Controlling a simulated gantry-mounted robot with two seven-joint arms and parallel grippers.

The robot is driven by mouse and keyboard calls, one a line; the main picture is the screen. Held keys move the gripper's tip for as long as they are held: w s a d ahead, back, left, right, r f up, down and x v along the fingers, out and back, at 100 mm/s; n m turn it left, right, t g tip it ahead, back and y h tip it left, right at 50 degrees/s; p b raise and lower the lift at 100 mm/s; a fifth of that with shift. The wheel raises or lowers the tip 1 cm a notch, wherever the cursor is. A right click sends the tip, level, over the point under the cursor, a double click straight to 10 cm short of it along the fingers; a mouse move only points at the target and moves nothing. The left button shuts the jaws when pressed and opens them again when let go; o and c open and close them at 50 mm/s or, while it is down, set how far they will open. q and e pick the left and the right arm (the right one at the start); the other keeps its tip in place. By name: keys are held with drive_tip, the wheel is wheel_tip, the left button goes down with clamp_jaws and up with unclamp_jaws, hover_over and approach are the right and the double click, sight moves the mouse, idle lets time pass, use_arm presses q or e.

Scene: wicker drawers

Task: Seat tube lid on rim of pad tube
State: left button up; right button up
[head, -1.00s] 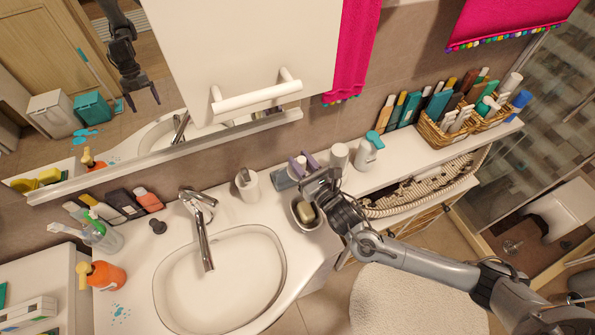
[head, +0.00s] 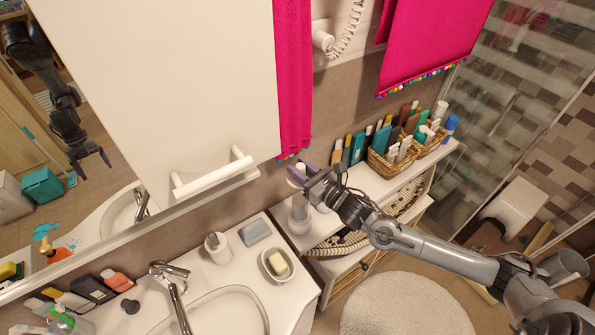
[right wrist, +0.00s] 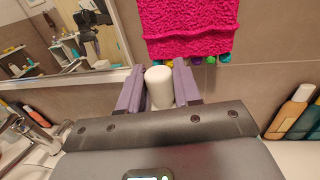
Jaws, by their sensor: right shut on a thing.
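My right gripper (head: 302,172) is shut on the tube lid, a small white round piece (head: 296,176) between its purple fingers. In the right wrist view the white lid (right wrist: 160,87) stands between the two fingers (right wrist: 158,88). The pad tube (head: 299,214), a pale upright cylinder, stands on the white shelf just below the gripper in the head view. The gripper covers part of the space above it. I cannot tell whether the lid touches its rim. My left gripper is not directly in view.
A white piece (head: 323,206), partly hidden by my arm, stands right of the tube. Wicker baskets (head: 392,160) with bottles are farther right. A soap dish (head: 276,265), a cup (head: 217,248) and the sink are at left. A pink towel (head: 293,75) hangs behind.

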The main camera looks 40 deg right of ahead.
drive_tip(key=shift+r, duration=0.1)
drive_tip(key=shift+f+b, duration=0.7)
drive_tip(key=shift+f, duration=0.2)
wheel_tip(320, 180, down, 2)
drive_tip(key=shift+b, duration=0.8)
drive_tip(key=shift+f+b, duration=0.8)
drive_tip(key=shift+f, duration=0.25)
drive_tip(key=shift+f+b, duration=0.3)
drive_tip(key=shift+f, duration=0.25)
drive_tip(key=shift+f+b, duration=0.45)
drive_tip(key=shift+f, duration=0.15)
drive_tip(key=o, duration=1.1)
